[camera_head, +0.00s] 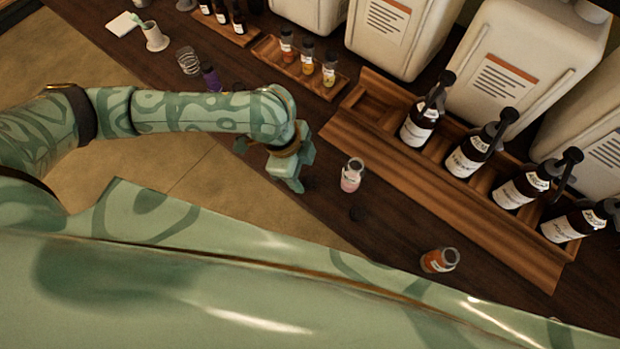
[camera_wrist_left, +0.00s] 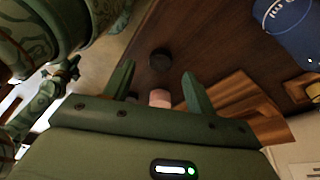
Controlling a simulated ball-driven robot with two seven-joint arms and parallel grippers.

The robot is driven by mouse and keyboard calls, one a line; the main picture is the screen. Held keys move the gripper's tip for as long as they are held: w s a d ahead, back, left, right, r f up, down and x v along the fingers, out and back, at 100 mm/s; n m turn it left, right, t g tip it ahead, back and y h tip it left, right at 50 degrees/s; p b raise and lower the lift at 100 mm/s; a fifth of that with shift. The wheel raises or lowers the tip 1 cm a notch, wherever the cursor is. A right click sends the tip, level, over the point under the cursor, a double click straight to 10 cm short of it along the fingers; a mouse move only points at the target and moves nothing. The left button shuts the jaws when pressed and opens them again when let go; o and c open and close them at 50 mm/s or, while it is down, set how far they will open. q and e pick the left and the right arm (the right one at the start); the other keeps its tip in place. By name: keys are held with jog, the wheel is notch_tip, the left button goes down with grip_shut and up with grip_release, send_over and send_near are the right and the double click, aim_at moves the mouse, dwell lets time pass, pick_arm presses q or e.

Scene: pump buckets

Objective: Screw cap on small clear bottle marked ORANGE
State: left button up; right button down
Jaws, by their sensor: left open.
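A small clear bottle with orange-red contents (camera_head: 437,261) stands on the dark counter at the lower right in the head view. Its top looks uncapped; its label is too small to read. A second small bottle, with pink contents (camera_head: 351,177), stands further left; it also shows between my fingers in the wrist view (camera_wrist_left: 160,97). A small black cap (camera_head: 357,213) lies on the counter between the two bottles; it also shows in the wrist view (camera_wrist_left: 161,60). My left gripper (camera_head: 301,172) is open and empty, left of the pink bottle. My right gripper cannot be made out.
A wooden rack (camera_head: 440,205) with several dark pump bottles stands to the right, before white canisters (camera_head: 392,30). A small tray (camera_head: 270,49) of little bottles stands behind. A purple-topped bottle (camera_head: 210,76) is behind my left arm. The counter around the cap is clear.

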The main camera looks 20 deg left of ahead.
aim_at(309, 181)
pick_arm(q)
jog(key=b+x, duration=0.1)
jog(key=x, duration=0.2)
jog(key=shift+d+f, duration=0.1)
jog(key=shift+f, duration=0.2)
jog(key=shift+r, duration=0.15)
jog(key=c, duration=1.1)
jog(key=shift+o, duration=0.2)
